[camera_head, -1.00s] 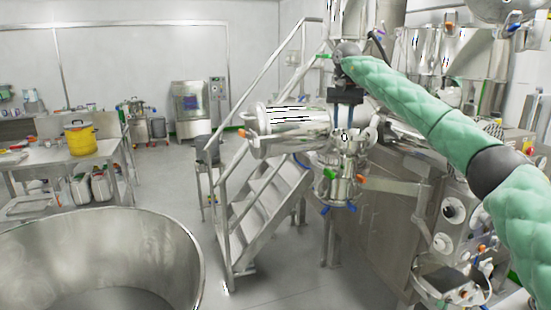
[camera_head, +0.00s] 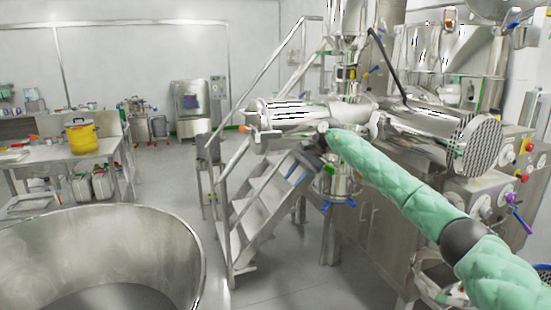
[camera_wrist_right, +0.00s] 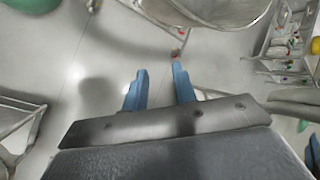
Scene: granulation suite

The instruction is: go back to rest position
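My right gripper (camera_head: 296,172) hangs at the end of my green-sleeved right arm, in front of the steel stairs in the head view. In the right wrist view, the two blue fingers of the right gripper (camera_wrist_right: 159,70) stand apart with only grey floor showing between them. It is open and empty. My left gripper and left arm are in neither view.
A large steel bowl (camera_head: 190,235) fills the lower left. Steel stairs (camera_head: 262,205) and processing machinery (camera_head: 375,215) stand close around my right arm. A steel table (camera_head: 60,152) with a yellow pot (camera_head: 81,138) stands left.

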